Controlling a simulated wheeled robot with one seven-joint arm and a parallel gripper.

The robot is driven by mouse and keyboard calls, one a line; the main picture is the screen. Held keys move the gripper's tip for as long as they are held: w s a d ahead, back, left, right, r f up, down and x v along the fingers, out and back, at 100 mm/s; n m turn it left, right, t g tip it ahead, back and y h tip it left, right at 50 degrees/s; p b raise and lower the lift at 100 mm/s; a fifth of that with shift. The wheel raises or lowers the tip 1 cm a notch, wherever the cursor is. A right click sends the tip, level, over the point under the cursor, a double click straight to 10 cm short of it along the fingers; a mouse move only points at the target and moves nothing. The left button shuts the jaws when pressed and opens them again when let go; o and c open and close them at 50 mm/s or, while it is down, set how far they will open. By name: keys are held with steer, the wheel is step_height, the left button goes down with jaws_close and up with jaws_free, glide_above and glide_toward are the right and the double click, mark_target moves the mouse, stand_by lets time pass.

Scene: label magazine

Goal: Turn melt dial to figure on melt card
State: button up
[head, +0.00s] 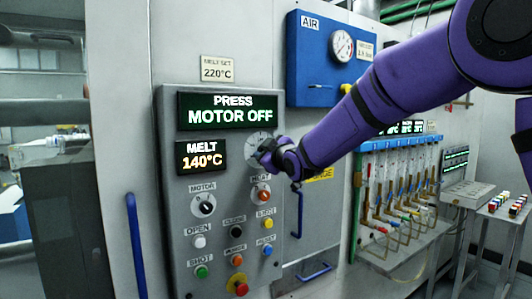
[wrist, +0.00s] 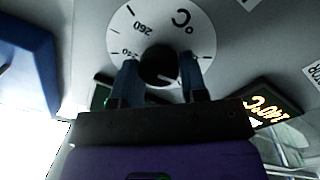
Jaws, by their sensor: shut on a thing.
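The melt dial (head: 258,140) has a pale round scale on the control panel, mostly behind my gripper in the head view. In the wrist view its black knob (wrist: 159,64) sits between the two fingers of my gripper (wrist: 160,76), which is shut on it. The scale reads upside down there, with 260 and °C legible; a white pointer mark shows at the knob's lower edge. My gripper also shows in the head view (head: 266,154). The melt card (head: 217,70) above the panel reads MELT SET 220°C. The melt display (head: 202,155) reads 140°C.
A green display (head: 227,111) reads PRESS MOTOR OFF. Below the dial are a motor knob (head: 203,206), a heat knob (head: 261,193) and several coloured buttons. A blue air box (head: 322,62) with a gauge stands at upper right. Blue handles flank the panel.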

steer(key=shift+w+d+m+g+y, duration=0.15)
steer(key=shift+m+g, duration=0.15)
steer(key=shift+m, duration=2.65)
steer(key=shift+s+m+g+y, duration=0.1)
steer(key=shift+m+g, duration=0.2)
steer(key=shift+m, duration=2.6)
steer(key=shift+w+d+m+g+y, duration=0.15)
steer(key=shift+m+g, duration=0.15)
steer(key=shift+m, duration=2.65)
steer(key=shift+s+a, duration=0.1)
steer(key=o, duration=0.9)
steer(key=shift+r, duration=0.1)
